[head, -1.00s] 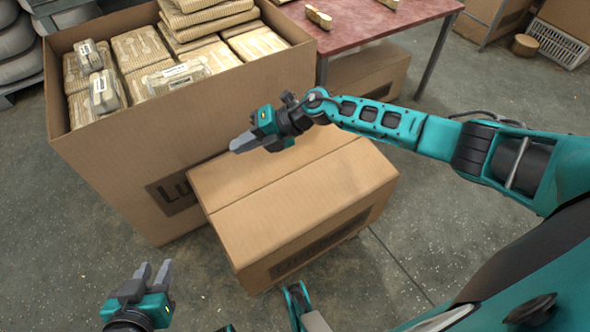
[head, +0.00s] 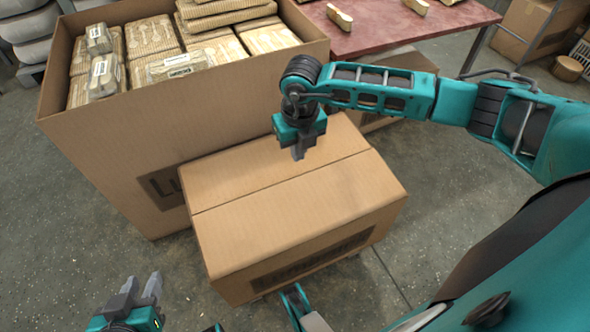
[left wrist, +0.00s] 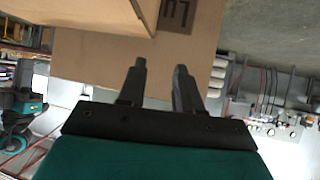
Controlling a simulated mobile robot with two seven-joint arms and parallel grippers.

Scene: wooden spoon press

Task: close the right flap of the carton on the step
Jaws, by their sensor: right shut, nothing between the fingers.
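The brown carton (head: 300,215) stands in the middle of the head view, with a dark printed panel on its near side. Its two top flaps, the far one (head: 235,170) and the near one (head: 290,210), lie flat and meet at a seam. The step under it is hidden. My right gripper (head: 300,153) is shut and empty, pointing down at the far flap; I cannot tell if it touches. My left gripper (head: 143,287) is open and empty, low to the left of the carton. Its two separated fingers show in the left wrist view (left wrist: 160,78).
A large open carton (head: 110,150) filled with wrapped wooden packs stands directly behind and left. A red-topped table (head: 390,30) is behind, with another box under it. Concrete floor is free at front left and right.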

